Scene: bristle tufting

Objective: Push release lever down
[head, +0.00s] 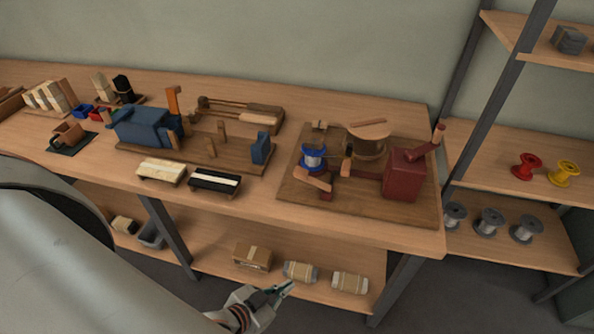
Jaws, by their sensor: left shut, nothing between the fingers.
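Two lever-like parts show, and I cannot tell which one is the release lever. An orange upright lever (173,101) stands at the back of the blue machine (142,126) on a wooden base. A dark red handle (427,142) slants up to the right from the red block (405,174) on the right-hand board. My left gripper (286,289) is shut and empty, low in front of the table and apart from both machines. My right gripper is not in view.
The right-hand board (300,196) also holds a blue spool (313,157) and a large wooden drum (366,146). Two brush blocks, one pale (161,171) and one black (215,181), lie near the table's front edge. Packages (301,271) sit on the lower shelf; a spool rack stands right.

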